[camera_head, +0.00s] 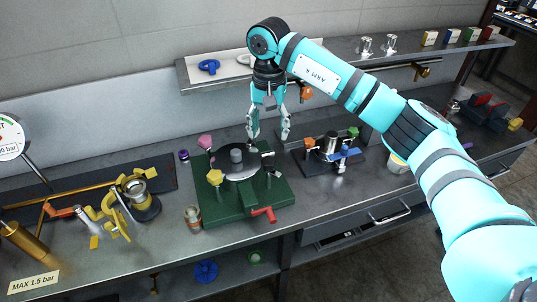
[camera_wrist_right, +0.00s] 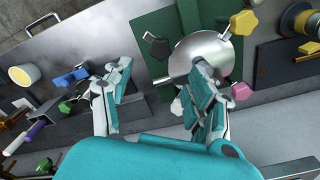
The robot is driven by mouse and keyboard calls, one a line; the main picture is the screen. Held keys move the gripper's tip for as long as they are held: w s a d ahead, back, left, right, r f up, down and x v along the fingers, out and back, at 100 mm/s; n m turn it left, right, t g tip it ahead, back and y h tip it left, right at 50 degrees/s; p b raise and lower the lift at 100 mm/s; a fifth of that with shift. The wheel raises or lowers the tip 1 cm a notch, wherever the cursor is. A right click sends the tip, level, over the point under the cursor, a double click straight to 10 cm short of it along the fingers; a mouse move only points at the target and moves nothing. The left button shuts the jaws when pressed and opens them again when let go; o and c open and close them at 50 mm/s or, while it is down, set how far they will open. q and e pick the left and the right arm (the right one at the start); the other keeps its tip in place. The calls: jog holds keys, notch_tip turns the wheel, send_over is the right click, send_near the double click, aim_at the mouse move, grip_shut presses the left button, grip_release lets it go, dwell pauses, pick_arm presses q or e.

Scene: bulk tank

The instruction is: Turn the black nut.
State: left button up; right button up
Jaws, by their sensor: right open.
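A green fixture (camera_head: 210,214) on the steel bench carries a round steel lid with several coloured nuts around it. The black nut (camera_head: 273,171) is at the lid's near right side; in the right wrist view the black nut (camera_wrist_right: 158,48) is left of the lid (camera_wrist_right: 200,56). My right gripper (camera_head: 269,132) points down, open and empty, above the far right of the fixture. In the right wrist view its fingers (camera_wrist_right: 165,72) are spread, with the black nut just beyond the gap between the tips. The nut appears apart from both fingers. My left gripper is out of view.
A pink nut (camera_head: 205,141) and a yellow nut (camera_head: 214,177) are on the fixture's left, a red handle (camera_head: 263,214) at its front. A dark valve block (camera_head: 322,160) stands close right. A jar (camera_head: 193,218) and brass fittings (camera_head: 118,212) stand left. A shelf (camera_head: 220,77) runs behind.

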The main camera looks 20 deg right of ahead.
aim_at(269, 160)
notch_tip(269, 160, down, 11)
jog(key=p, duration=0.2)
jog(key=shift+r+p, duration=0.2)
jog(key=shift+p, duration=0.15)
jog(key=c, duration=1.1)
jog(key=shift+c, duration=0.2)
